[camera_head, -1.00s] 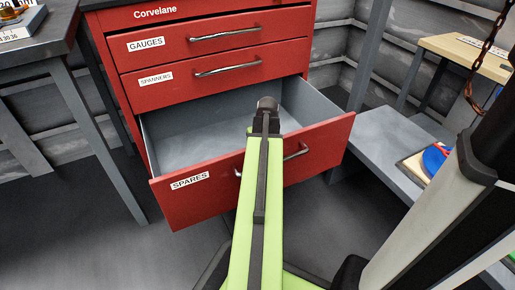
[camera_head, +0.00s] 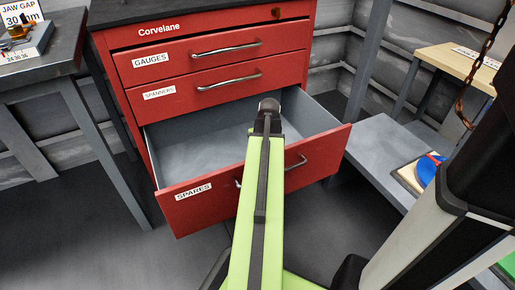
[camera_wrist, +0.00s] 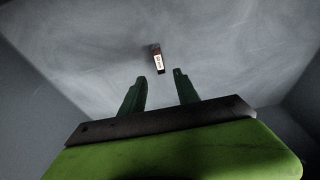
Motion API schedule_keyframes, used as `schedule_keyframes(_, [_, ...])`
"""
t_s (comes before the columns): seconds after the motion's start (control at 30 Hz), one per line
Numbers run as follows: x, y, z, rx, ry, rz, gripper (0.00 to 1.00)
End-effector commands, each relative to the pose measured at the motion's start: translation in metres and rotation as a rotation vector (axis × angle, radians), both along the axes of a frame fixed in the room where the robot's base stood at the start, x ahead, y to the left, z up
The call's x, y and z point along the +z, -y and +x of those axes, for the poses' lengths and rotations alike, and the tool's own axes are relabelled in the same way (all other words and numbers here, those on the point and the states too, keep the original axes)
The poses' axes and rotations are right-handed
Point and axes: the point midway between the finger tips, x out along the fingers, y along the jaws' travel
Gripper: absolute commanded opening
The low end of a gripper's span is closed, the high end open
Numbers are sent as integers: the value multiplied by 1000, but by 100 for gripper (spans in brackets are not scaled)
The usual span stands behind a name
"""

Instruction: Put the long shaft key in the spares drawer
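The spares drawer (camera_head: 215,207) is the lowest drawer of the red cabinet and is pulled open in the head view. Its grey floor fills the wrist view (camera_wrist: 85,50). The shaft key (camera_wrist: 158,62) is a small dark piece with a white label, in the drawer just beyond my fingertips. It looks clear of both fingers; whether it rests flat on the floor I cannot tell. My gripper (camera_wrist: 160,78) is open, its two green fingers apart and pointing down into the drawer. In the head view my arm hides the fingers and the key.
The gauges drawer (camera_head: 175,60) and spanners drawer (camera_head: 180,92) above are shut. A workbench (camera_head: 60,60) stands at left. At right are a low grey bench (camera_head: 385,150) with a blue and red item (camera_head: 427,170) and a wooden-topped table (camera_head: 455,58). A chain hangs at right.

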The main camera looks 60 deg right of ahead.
Motion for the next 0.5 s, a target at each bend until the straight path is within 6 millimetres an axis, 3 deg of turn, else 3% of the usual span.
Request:
schedule_keyframes(0.03, [24,-3,-3,-1,0,0,38])
schedule_keyframes(0.2, [60,-9,-11,0,0,0,38])
schedule_keyframes(0.33, [73,-11,-15,0,0,0,38])
schedule_keyframes(0.5, [73,-12,-16,0,0,0,38])
